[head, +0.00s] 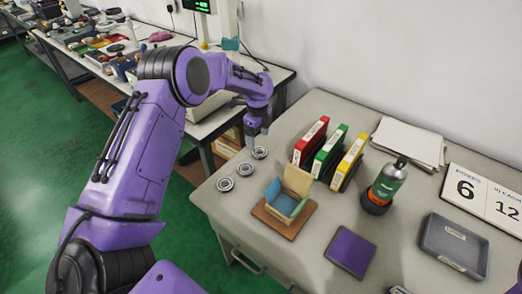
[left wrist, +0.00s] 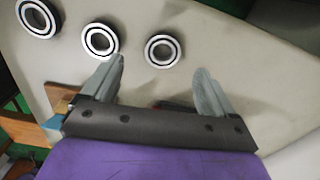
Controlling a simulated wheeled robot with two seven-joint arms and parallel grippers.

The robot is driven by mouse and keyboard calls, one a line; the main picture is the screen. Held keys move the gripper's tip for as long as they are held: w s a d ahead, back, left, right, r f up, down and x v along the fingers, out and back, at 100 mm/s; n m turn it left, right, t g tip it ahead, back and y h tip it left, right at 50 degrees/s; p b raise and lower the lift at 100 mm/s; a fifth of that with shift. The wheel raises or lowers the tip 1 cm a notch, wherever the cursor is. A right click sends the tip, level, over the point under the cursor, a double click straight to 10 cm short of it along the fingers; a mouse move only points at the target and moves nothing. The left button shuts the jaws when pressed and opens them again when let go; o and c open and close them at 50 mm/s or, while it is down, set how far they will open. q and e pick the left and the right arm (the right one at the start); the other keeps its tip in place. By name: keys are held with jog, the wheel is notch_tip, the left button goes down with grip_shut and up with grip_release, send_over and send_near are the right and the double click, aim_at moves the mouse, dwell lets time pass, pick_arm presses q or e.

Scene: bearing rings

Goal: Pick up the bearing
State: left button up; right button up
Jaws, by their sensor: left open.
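Three metal bearing rings lie flat in a row near the table's left corner in the head view: the far one (head: 260,153), the middle one (head: 245,169) and the near one (head: 225,184). In the left wrist view they show as dark-centred rings at the left (left wrist: 38,17), the middle (left wrist: 100,40) and the right (left wrist: 163,51). My left gripper (head: 254,140) is open and empty above the table, close to the far ring. Its two fingers (left wrist: 156,80) stand apart in the left wrist view, with the right ring beyond the gap between them. My right gripper is not in view.
A small wooden box with blue sides (head: 288,200) stands on a brown base near the rings. Red, green and yellow binders (head: 328,150) stand behind it. A spray can (head: 388,180), a purple pad (head: 350,250) and a grey tray (head: 455,245) are further right.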

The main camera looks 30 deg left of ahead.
aim_at(260, 151)
pick_arm(q)
jog(key=f, duration=0.2)
jog(key=f+p, duration=0.1)
jog(key=f, duration=0.3)
jog(key=shift+w+d+f+p, duration=0.2)
jog(key=shift+w+f+p, duration=0.1)
jog(key=shift+f+p, duration=0.05)
jog(key=c, duration=1.2)
jog(key=shift+r, duration=0.1)
jog(key=shift+c, duration=0.2)
